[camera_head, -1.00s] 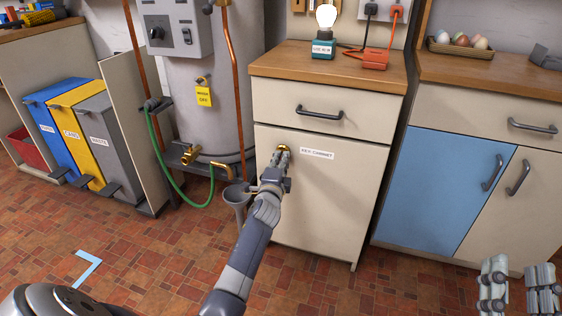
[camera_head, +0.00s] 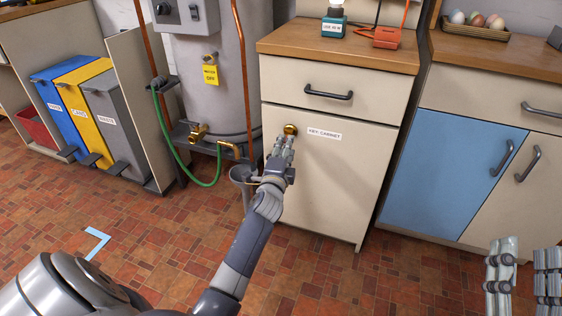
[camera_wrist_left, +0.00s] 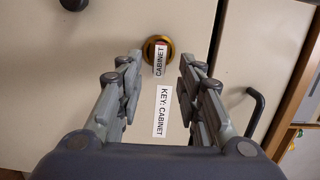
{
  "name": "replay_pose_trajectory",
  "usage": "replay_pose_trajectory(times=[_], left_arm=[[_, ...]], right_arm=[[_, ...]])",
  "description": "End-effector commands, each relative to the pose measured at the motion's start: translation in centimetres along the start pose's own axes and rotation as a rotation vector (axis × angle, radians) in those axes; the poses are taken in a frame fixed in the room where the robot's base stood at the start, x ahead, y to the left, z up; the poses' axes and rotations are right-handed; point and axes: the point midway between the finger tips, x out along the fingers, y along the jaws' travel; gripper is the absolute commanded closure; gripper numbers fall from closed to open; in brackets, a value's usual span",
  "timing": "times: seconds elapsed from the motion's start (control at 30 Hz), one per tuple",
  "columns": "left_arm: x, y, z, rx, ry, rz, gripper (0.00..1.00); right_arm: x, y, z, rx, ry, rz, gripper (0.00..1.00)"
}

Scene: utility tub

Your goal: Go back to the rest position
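My left gripper (camera_head: 280,150) is just in front of the pale cabinet door (camera_head: 322,185), below and left of its brass lock (camera_head: 290,129). In the left wrist view the gripper (camera_wrist_left: 158,75) has its fingers wide apart with nothing held between them. The brass lock (camera_wrist_left: 150,45) lies beyond the fingertips, with a small tag reading CABINET (camera_wrist_left: 160,60) in front of it. A KEY: CABINET label (camera_head: 324,134) is on the door beside the lock. My right gripper (camera_head: 523,278) is at the bottom right, its two fingers apart and empty.
A drawer handle (camera_head: 328,92) is above the lock. A blue cupboard door (camera_head: 452,175) is at right.

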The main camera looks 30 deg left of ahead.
Motion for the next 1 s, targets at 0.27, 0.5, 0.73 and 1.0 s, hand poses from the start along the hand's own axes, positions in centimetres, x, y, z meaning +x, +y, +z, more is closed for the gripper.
replay_pose_trajectory(times=[0.27,0.5,0.73,1.0], left_arm=[[-4.9,0.0,0.0,0.000,0.001,0.000,0.66],[-6.9,-0.1,0.0,0.001,0.000,-0.001,0.66],[-7.2,-0.2,-0.1,-0.006,0.005,-0.004,0.66],[-13.6,-4.9,-8.1,-0.451,0.286,-0.063,0.66]], right_arm=[[0.0,0.0,0.0,0.000,-0.001,0.000,0.60],[0.0,0.0,0.0,0.000,-0.001,0.000,0.60],[0.0,0.0,0.0,0.000,-0.001,0.000,0.60],[0.0,0.0,0.0,0.000,-0.001,0.000,0.60]])
